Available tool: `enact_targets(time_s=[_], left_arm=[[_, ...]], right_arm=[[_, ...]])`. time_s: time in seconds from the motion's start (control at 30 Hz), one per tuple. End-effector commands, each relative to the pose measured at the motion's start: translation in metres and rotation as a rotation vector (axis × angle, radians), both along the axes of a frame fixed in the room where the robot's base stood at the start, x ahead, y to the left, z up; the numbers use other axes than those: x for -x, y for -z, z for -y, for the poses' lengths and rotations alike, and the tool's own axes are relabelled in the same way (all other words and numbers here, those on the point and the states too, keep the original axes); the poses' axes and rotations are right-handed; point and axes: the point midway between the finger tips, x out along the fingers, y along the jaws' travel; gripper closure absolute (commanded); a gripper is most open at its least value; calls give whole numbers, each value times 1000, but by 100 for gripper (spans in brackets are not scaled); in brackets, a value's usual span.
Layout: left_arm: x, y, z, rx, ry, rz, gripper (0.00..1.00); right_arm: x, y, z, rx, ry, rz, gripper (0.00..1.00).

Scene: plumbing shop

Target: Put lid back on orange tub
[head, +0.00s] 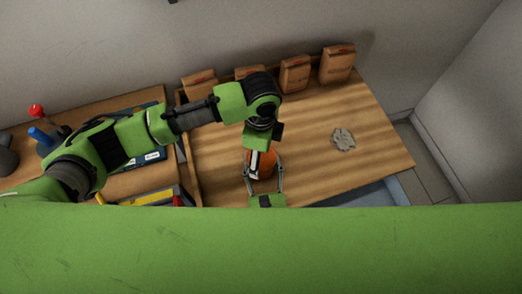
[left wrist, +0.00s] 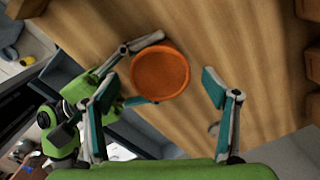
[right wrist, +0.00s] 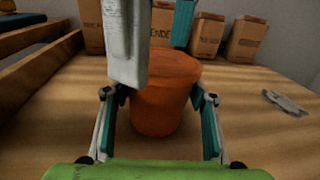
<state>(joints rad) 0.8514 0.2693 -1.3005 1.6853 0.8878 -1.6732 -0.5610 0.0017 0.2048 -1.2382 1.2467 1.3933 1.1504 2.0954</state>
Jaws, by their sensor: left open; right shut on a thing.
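The orange tub (head: 266,166) stands upright on the wooden bench. In the left wrist view its round orange top (left wrist: 160,73) faces the camera, with a raised rim. I cannot tell whether that is a seated lid or the tub's inside, and I see no separate lid. My right gripper (right wrist: 160,103) is shut on the tub, a finger on each side of its wall. My left gripper (head: 256,168) is open above the tub, its fingers spread apart. In the right wrist view its fingers hang in front of the tub's top and hide part of it.
Several brown paper bags (head: 338,64) stand along the back edge. A wooden divider (head: 188,165) runs left of the tub. A red-knobbed item (head: 37,111) stands far left.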

Motion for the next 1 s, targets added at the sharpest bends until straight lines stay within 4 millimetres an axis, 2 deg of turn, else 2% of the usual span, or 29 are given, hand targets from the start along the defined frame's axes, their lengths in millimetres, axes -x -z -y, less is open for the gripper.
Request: enact_targets(time_s=[0.13,0.27,0.5,0.7,0.83,1.0], left_arm=[[0,-4,0,1,0,1,21],[-1,-20,1,3,0,2,21],[-1,-72,1,3,2,4,21],[-1,-105,0,1,1,3,21],[0,-117,0,0,0,0,21],[0,-120,0,0,0,0,21]], right_arm=[[0,0,0,0,0,0,87],[0,0,0,0,0,0,87],[0,0,0,0,0,0,87],[0,0,0,0,0,0,87],[0,0,0,0,0,0,87],[0,0,0,0,0,0,87]])
